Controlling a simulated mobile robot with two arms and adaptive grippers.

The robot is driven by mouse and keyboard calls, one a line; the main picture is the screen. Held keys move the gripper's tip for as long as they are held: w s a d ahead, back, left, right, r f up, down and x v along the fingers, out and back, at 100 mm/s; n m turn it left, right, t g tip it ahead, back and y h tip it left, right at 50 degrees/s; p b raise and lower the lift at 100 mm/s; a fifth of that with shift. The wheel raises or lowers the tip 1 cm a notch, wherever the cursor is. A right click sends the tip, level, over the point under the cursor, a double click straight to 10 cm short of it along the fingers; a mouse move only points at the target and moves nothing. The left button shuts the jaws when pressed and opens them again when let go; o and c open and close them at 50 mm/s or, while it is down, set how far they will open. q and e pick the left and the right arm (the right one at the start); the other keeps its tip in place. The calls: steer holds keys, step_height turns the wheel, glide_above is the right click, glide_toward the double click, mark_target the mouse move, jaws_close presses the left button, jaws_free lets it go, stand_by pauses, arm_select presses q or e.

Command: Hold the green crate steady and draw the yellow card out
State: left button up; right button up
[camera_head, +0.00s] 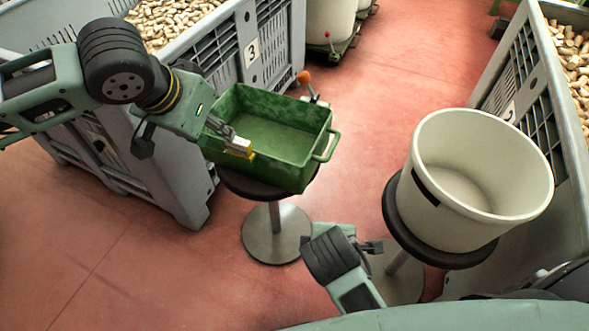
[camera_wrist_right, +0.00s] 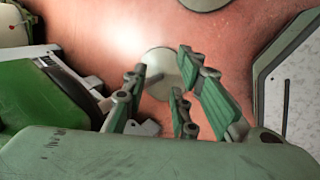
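The green crate (camera_head: 290,168) stands on a dark round stool, and its inside looks empty. A small yellow piece, which looks like the yellow card (camera_head: 246,154), shows at the crate's near left wall. My left gripper (camera_head: 238,143) is at that wall with its fingertips right by the yellow piece. I cannot tell whether the fingers close on the card or on the wall. My right gripper (camera_head: 374,247) is apart from the crate, low between the two stools. The right wrist view shows its fingers (camera_wrist_right: 160,100) spread, with nothing between them.
A white tub (camera_head: 440,205) stands on a second stool at the right. Large grey bins (camera_head: 190,185) of corks stand at the left and right. An orange knob (camera_head: 304,76) shows behind the crate. The red floor (camera_head: 400,75) is clear beyond the stools.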

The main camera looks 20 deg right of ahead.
steer(key=w+a+r+n+t+h, duration=0.2)
steer(key=w+a+r+n+h, duration=0.15)
steer(key=w+r+n, duration=0.35)
steer(key=n+t+h, duration=0.2)
steer(key=n+t, duration=0.1)
steer(key=n, duration=0.5)
glide_toward(314, 150)
steer(key=shift+s+a+f, duration=0.2)
steer(key=shift+s+f, duration=0.2)
steer(key=shift+s, duration=0.15)
steer(key=shift+w+d+r+t, duration=0.15)
steer(key=shift+w+t, duration=0.15)
steer(key=shift+w, duration=0.05)
steer(key=x, duration=1.1)
steer(key=shift+w+f, duration=0.15)
steer(key=shift+f, duration=0.05)
jaws_close()
steer(key=shift+y, duration=0.25)
